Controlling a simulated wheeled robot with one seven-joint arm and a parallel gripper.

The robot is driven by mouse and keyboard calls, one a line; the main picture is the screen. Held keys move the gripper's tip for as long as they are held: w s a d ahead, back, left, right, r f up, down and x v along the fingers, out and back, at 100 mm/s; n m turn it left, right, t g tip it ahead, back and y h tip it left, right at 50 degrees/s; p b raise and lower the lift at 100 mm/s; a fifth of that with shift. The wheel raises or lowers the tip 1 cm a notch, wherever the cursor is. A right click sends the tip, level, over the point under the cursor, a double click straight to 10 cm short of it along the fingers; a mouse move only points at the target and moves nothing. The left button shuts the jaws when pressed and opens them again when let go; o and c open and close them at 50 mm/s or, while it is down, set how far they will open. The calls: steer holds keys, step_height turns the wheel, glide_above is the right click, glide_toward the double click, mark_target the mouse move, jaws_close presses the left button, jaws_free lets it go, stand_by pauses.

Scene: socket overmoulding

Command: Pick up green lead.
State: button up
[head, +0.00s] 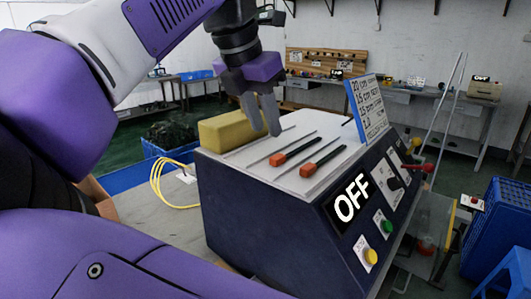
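I cannot make out a green lead for certain. A dark green tangled heap (170,133) lies in a blue crate at the left back, too small to tell apart. My gripper (265,131) points down over the back left of the machine's pale top. Its two grey fingers look a little apart, with nothing visible between them. The fingertips are in front of the right end of a yellow block (228,130). A yellow lead (157,182) loops on the bench left of the machine.
The dark blue machine (255,225) has a display reading OFF (351,199). Two orange pieces (278,159) (308,169) lie on thin dark rods on its top. Blue crates (497,232) stand at the right.

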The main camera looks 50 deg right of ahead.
mark_target(276, 157)
steer(key=shift+s+f, duration=0.1)
steer(key=shift+f, duration=0.5)
steer(key=x, duration=0.6)
steer(key=shift+d+f, duration=0.25)
steer(key=shift+d, duration=0.05)
jaws_close()
